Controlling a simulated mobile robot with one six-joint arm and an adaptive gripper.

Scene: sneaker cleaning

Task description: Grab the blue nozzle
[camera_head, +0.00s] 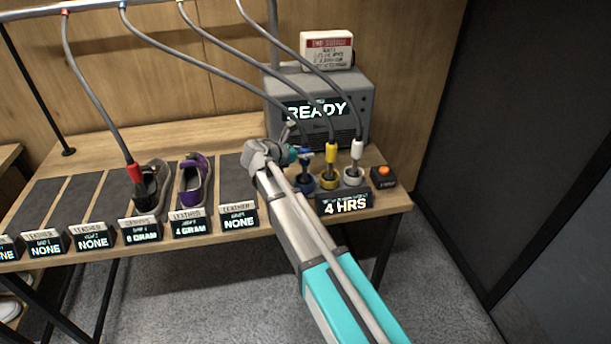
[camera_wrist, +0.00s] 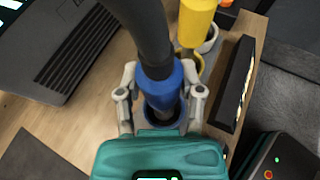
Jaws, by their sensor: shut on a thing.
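The blue nozzle (camera_head: 305,155) hangs at the end of a dark hose, over or in its blue holder (camera_head: 305,183) on the right part of the bench. In the wrist view the blue nozzle (camera_wrist: 161,86) stands between the two grey fingers of my gripper (camera_wrist: 161,97), one finger on each side.
The yellow nozzle (camera_head: 331,155) and white nozzle (camera_head: 356,153) stand close on the right.

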